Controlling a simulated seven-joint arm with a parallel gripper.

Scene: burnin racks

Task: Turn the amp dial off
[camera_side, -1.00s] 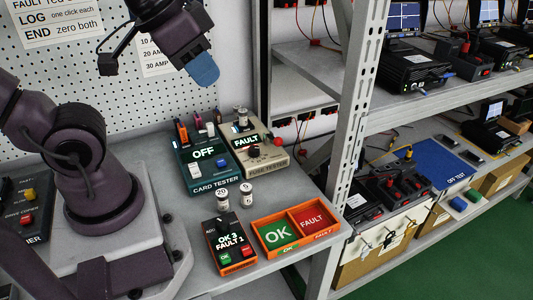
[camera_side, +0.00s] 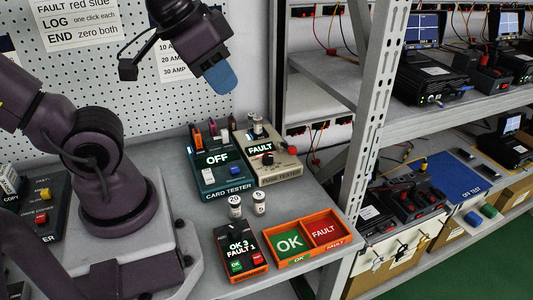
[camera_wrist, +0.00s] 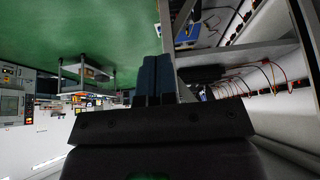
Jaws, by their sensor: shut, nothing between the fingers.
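The fuse tester (camera_side: 283,172) is a beige box on the bench with a lit FAULT display. A small dark knob (camera_side: 267,160), which looks like the amp dial, sits below that display; its setting is too small to read. My gripper (camera_side: 222,80) is high above the bench, up and left of the tester and well apart from it. Its blue fingers are shut together and empty. They also show in the wrist view (camera_wrist: 156,80), which looks away from the bench-top devices; the dial is not in that view.
The card tester (camera_side: 222,180), showing OFF, stands left of the fuse tester. Two small labelled cylinders (camera_side: 235,207) stand in front. A metal rack post (camera_side: 366,130) rises at the right.

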